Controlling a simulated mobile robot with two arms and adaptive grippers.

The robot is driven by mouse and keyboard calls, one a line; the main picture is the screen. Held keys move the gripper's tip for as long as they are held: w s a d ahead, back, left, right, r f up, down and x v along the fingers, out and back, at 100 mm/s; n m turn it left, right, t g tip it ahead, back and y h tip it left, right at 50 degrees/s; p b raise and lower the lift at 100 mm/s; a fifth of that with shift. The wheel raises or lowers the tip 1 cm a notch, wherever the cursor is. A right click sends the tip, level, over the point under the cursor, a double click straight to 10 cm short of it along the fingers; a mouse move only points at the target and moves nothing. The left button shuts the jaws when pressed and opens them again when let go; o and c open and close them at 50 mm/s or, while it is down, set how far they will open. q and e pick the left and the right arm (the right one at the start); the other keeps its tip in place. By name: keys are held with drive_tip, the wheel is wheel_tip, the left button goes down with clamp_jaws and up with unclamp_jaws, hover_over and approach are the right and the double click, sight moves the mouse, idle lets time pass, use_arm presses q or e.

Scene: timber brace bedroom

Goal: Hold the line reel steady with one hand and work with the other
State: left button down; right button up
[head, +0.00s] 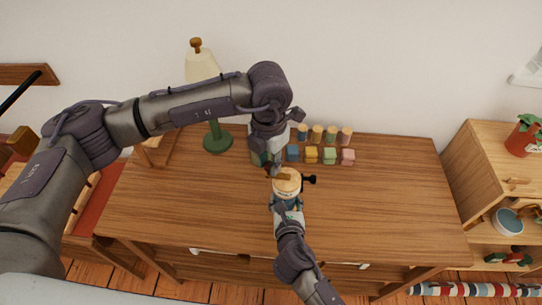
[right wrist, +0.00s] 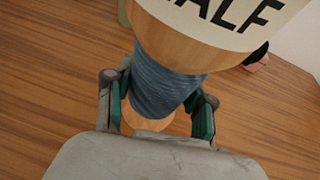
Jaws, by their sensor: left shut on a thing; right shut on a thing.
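The line reel (head: 288,187) stands upright at the middle of the wooden desk. It has a pale round top, a blue-wound waist and a dark knob sticking out to the right. In the right wrist view the reel (right wrist: 170,82) shows its blue winding and part of a label reading "ALF". My right gripper (right wrist: 158,92) is shut around the blue waist, one finger on each side. My left gripper (head: 271,165) comes from behind and is shut at the brown crank bar (head: 281,176) on the reel's top; its exact grip is partly hidden.
Several coloured blocks (head: 312,154) stand in rows behind the reel. A lamp with a green base (head: 217,141) stands at the back left. The desk (head: 390,200) is clear to the right. A shelf (head: 475,165) with a plant stands further right.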

sight(279, 179)
use_arm(q)
drive_tip(key=shift+s+d+n, duration=0.7)
drive_tip(key=shift+s+n, duration=0.1)
drive_tip(key=shift+n, duration=2.25)
drive_tip(key=shift+s+d+n, duration=0.7)
drive_tip(key=shift+s+n, duration=0.05)
drive_tip(key=shift+n, duration=2.25)
drive_tip(key=shift+s+d+n, duration=0.7)
drive_tip(key=shift+s+n, duration=0.1)
drive_tip(key=shift+n, duration=2.25)
drive_tip(key=c, duration=0.9)
unclamp_jaws()
drive_tip(key=shift+c, duration=0.2)
